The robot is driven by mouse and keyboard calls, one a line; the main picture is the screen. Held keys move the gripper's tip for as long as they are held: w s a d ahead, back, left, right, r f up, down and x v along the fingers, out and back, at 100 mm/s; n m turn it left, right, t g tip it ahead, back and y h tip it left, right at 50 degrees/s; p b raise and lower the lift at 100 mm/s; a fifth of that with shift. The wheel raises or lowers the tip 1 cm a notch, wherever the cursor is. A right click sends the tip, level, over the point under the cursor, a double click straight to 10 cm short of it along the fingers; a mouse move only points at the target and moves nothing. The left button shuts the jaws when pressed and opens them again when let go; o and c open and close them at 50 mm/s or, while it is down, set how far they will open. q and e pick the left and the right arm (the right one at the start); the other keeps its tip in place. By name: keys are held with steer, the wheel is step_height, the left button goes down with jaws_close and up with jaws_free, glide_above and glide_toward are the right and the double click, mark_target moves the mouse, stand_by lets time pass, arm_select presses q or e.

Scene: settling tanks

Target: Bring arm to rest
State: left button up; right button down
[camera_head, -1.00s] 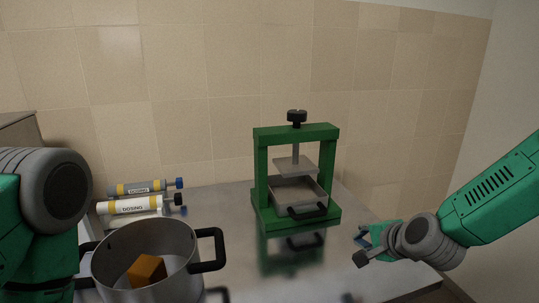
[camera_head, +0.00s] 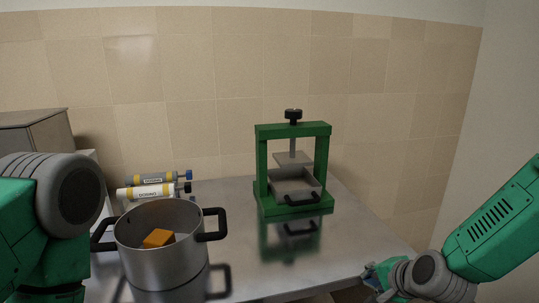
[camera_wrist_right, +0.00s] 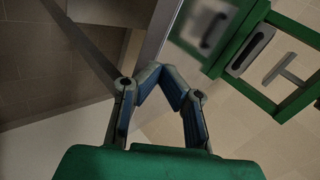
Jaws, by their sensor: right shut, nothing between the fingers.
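My right arm comes in from the right in the head view. Its gripper (camera_head: 371,281) is low in the picture, by the table's front right edge, apart from the press and the pot. In the right wrist view the two blue-padded fingers (camera_wrist_right: 160,70) bend in towards each other, shut and empty. My left arm shows only as a green and grey link at the left edge of the head view; its gripper is out of the picture.
A green screw press (camera_head: 265,190) stands on the metal table (camera_head: 345,235). A steel pot (camera_head: 150,262) with an orange block (camera_head: 158,238) inside stands at the left. Dosing cylinders (camera_head: 150,192) lie behind it. The table between press and right gripper is clear.

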steer(key=s+d+f+n+g+h+b, duration=0.1)
steer(key=s+f+n+g+b, duration=0.5)
steer(key=s+f, duration=1.25)
steer(key=s+d+f+n+g, duration=0.1)
steer(key=s+d+f+n, duration=0.1)
steer(key=s, duration=0.6)
steer(key=s+d+f+n+g+h, duration=0.1)
steer(key=s+d+f+n, duration=0.1)
steer(key=s+n, duration=0.3)
steer(key=s+f, duration=0.1)
steer(key=s, duration=0.2)
steer(key=shift+f+n+h, duration=0.2)
steer(key=shift+n+h, duration=0.1)
